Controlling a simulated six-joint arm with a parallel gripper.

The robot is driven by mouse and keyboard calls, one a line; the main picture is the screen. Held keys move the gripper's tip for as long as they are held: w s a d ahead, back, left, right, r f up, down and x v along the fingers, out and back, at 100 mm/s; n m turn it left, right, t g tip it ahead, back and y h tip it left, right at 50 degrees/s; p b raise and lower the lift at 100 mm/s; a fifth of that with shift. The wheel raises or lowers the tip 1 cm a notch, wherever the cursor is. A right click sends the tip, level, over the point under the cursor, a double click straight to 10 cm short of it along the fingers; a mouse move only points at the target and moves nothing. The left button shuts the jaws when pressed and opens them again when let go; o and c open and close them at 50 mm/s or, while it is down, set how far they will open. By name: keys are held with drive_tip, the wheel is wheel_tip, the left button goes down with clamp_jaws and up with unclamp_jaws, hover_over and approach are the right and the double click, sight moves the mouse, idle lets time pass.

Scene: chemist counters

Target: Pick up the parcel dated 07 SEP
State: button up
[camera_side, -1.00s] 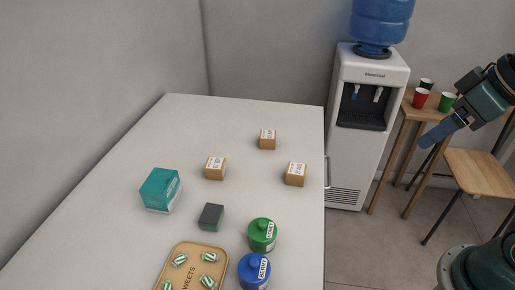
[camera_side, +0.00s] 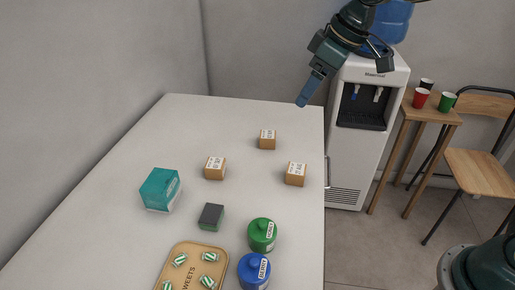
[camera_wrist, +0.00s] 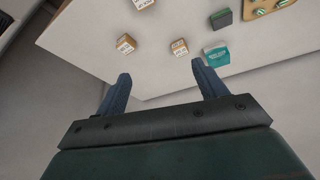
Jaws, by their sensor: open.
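Three small brown parcels with white labels stand apart on the white counter (camera_side: 130,230). One parcel (camera_side: 267,140) is at the back, one parcel (camera_side: 215,168) at the middle left, one parcel (camera_side: 296,175) near the right edge. Their label dates are too small to read. In the wrist view a parcel (camera_wrist: 126,44), a parcel (camera_wrist: 180,47) and a parcel (camera_wrist: 143,3) show ahead of the jaws. My gripper (camera_side: 302,102) is above the counter's far right corner, clear of every parcel. In the wrist view my gripper (camera_wrist: 160,82) is open and empty.
A teal box (camera_side: 160,190), a dark block (camera_side: 211,217), a green jar (camera_side: 262,236), a blue jar (camera_side: 254,272) and a sweets tray (camera_side: 183,254) stand nearer the front. A water cooler (camera_side: 366,105) stands beyond the right edge. The counter's back left is clear.

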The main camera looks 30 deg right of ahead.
drive_tip(key=w+a+f+n, duration=0.2)
drive_tip(key=w+a+f, duration=0.4)
drive_tip(key=w, duration=0.3)
drive_tip(key=n+g+y, duration=0.1)
drive_tip(key=n+y, duration=0.1)
approach(215, 163)
drive_tip(key=shift+h, duration=0.3)
drive_tip(key=shift+w+x, duration=0.1)
drive_tip(key=shift+x, duration=1.2)
drive_tip(key=shift+w+x, duration=0.15)
drive_tip(key=shift+x, duration=1.1)
drive_tip(key=shift+a+g, duration=0.1)
drive_tip(key=shift+g, duration=0.2)
drive_tip(key=shift+x, duration=2.5)
drive_tip(key=shift+a, duration=0.1)
drive_tip(key=c, duration=1.1)
drive_tip(key=shift+r, duration=0.1)
